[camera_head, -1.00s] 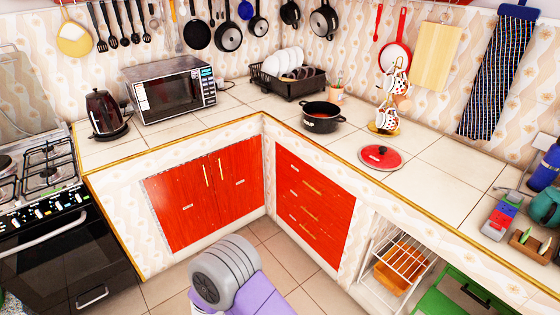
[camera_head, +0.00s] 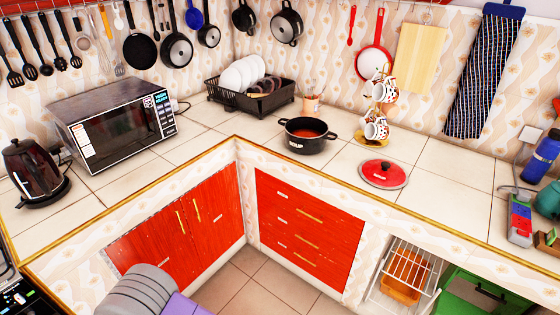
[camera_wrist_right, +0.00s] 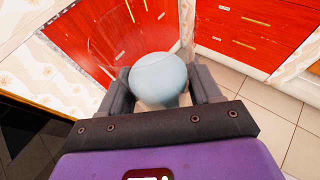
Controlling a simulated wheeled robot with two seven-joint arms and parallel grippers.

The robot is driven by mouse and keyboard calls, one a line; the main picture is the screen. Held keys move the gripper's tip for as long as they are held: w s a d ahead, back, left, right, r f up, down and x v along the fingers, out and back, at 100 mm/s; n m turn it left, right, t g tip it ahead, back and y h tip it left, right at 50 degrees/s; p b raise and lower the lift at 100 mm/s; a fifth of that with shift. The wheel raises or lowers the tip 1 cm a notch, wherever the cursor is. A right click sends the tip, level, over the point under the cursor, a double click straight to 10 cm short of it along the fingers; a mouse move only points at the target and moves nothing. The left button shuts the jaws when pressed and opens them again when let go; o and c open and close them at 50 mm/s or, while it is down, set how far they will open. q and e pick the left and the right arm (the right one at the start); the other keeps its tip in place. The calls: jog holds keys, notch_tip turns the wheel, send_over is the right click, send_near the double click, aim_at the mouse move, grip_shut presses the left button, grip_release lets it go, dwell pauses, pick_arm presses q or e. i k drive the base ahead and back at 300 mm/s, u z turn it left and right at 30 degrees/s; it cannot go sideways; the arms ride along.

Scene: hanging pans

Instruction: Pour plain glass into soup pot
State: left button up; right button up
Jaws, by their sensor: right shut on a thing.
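The soup pot (camera_head: 308,137) is black with two handles and the word SOUP on its side. It stands upright and uncovered on the counter near the corner, with red-orange contents. In the right wrist view my right gripper (camera_wrist_right: 162,84) is shut on the plain glass (camera_wrist_right: 160,72). The glass shows as a faint clear outline with a pale blue-grey round part between the fingers. How full it is cannot be told. The head view shows neither the glass nor either gripper.
A microwave (camera_head: 118,125) and a dark kettle (camera_head: 35,170) stand left on the counter. A dish rack (camera_head: 252,97) with plates is behind the pot. A cup stand (camera_head: 378,115) is to its right. The counter's front edge (camera_head: 150,192) runs above red cabinets.

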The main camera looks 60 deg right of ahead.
aim_at(306, 135)
jog(key=z, duration=0.2)
jog(key=i, duration=1)
jog(key=z, duration=1.05)
jog(key=i, duration=0.55)
jog(key=z, duration=0.65)
